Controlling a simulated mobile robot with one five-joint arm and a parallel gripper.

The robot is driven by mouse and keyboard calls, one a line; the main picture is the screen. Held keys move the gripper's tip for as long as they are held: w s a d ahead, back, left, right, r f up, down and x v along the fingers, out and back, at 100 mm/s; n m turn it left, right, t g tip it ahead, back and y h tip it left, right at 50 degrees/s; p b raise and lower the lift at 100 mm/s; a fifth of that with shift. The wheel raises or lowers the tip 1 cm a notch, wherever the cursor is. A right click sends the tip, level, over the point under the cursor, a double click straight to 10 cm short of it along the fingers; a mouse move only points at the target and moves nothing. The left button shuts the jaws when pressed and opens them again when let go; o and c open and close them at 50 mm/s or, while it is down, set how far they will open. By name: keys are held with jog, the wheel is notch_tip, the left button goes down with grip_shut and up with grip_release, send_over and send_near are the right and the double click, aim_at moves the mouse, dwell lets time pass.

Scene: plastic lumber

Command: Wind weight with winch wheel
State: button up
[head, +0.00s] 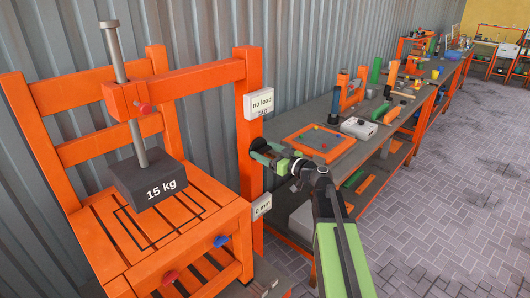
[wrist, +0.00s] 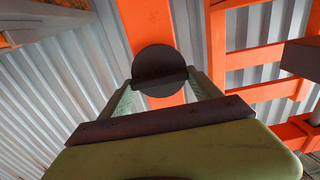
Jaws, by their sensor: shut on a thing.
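The dark grey weight marked "15 kg" (head: 147,182) hangs at the lower end of a grey vertical rod (head: 122,70), over the slatted orange platform of the rig. A dark block at the right edge of the wrist view (wrist: 302,57) looks like the same weight. The round dark winch wheel (wrist: 153,60) is at the orange post, between my fingers in the wrist view. My gripper (head: 267,154) is at the right side of that post, shut on the wheel. In the head view my gripper mostly hides the wheel.
The orange post (head: 250,80) carries a "no load" display (head: 259,103) and a lower display (head: 262,206). Red and blue knobs sit on the rig's front. A long workbench (head: 300,125) with several objects runs along the corrugated wall. The paved floor (head: 450,190) at right is clear.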

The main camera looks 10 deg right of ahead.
jog(key=shift+c, duration=1.1)
jog(key=shift+a, duration=0.1)
jog(key=shift+c, duration=0.9)
